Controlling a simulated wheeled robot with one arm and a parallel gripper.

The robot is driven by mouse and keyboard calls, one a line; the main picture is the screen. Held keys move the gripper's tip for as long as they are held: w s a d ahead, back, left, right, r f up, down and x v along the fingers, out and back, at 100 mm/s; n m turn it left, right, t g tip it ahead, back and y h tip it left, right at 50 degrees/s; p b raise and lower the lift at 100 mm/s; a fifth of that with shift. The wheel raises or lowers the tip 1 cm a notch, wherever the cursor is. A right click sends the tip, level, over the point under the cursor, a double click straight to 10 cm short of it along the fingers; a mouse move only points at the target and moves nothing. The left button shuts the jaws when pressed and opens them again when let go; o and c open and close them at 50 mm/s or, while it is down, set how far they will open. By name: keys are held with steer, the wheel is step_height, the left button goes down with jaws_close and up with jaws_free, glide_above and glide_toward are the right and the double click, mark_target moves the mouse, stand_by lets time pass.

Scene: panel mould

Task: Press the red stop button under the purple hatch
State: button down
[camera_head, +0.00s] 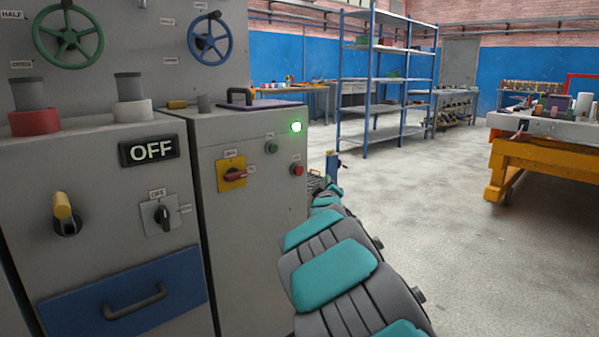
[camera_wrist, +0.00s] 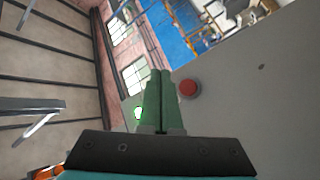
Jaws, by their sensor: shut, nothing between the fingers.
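The purple hatch (camera_head: 268,105) lies flat on top of the grey cabinet, with a dark handle (camera_head: 240,96) at its left. Whatever lies beneath it is hidden. A red button (camera_head: 297,170) sits on the cabinet's front face, lower than the hatch. A round red button also shows on a grey panel in the wrist view (camera_wrist: 188,88). My gripper (camera_wrist: 159,73) is shut and empty, its green fingers together. In that view the fingertips appear just left of the red button; I cannot tell whether they touch it. In the head view my arm hides most of the gripper.
The cabinet front has a lit green lamp (camera_head: 296,127), a green button (camera_head: 271,147) and a red switch on a yellow plate (camera_head: 231,174). A larger panel with an OFF sign (camera_head: 149,150) stands at left. Open floor (camera_head: 430,230) lies right of my arm.

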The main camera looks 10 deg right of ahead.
mark_target(302, 173)
steer(key=w+a+p, duration=0.5)
steer(key=w+p, duration=0.2)
steer(key=p, duration=0.1)
stand_by(2.0)
steer(key=shift+a, duration=0.1)
steer(key=shift+w+a, duration=0.15)
steer(key=shift+w, duration=0.15)
steer(key=shift+w+a, duration=0.3)
steer(key=shift+w, duration=0.05)
stand_by(1.0)
steer(key=shift+s+d, duration=0.1)
steer(key=shift+s+d+r+b, duration=0.1)
steer(key=shift+s+d+b, duration=0.3)
steer(key=shift+s+b, duration=0.25)
